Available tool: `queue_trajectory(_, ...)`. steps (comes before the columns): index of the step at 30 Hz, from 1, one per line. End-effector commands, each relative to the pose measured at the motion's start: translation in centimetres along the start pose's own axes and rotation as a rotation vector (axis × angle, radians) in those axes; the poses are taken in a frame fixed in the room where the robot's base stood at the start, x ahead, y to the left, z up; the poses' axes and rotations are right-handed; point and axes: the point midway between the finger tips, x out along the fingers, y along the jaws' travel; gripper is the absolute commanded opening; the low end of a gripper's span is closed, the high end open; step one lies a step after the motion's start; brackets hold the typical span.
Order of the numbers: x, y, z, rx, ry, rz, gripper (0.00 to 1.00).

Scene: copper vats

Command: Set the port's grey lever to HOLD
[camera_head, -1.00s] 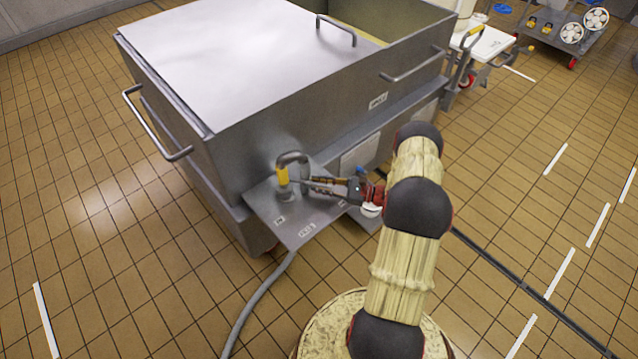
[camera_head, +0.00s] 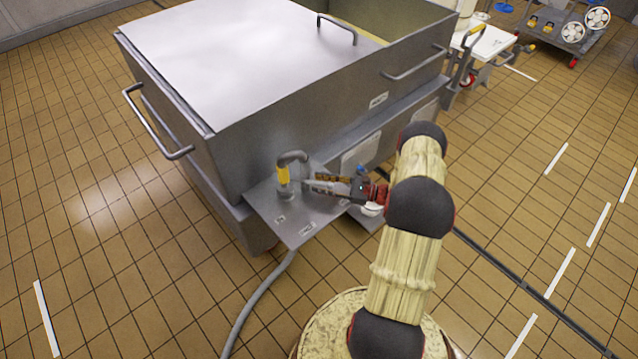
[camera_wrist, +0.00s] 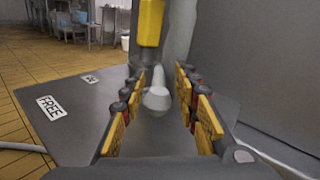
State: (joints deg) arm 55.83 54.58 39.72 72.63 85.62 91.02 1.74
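The port (camera_head: 285,190) stands on a metal shelf at the vat's corner, a grey upright pipe with a yellow sleeve (camera_head: 282,174). In the wrist view the yellow sleeve (camera_wrist: 150,22) is at the top. The grey lever (camera_wrist: 157,98) points toward the camera from the port's base, its rounded end between my finger pads. My gripper (camera_head: 315,184) is right of the port. In the wrist view my gripper (camera_wrist: 160,85) is open, with gaps on both sides of the lever. A FREE label (camera_wrist: 50,107) lies on the shelf at left; a farther label (camera_wrist: 90,79) is unreadable.
The steel vat (camera_head: 300,120) rises just behind the shelf, its wall close on the right in the wrist view. A grey hose (camera_head: 250,300) runs from beneath the shelf across the floor. The tiled floor at left is clear. Carts (camera_head: 490,45) stand far right.

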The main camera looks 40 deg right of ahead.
Motion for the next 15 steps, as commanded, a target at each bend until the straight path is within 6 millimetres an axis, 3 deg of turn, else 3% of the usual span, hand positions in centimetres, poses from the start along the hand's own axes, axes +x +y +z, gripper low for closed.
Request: queue_trajectory(15,-9.5,-0.2,-0.1,-0.002,0.001,-0.003,0.31)
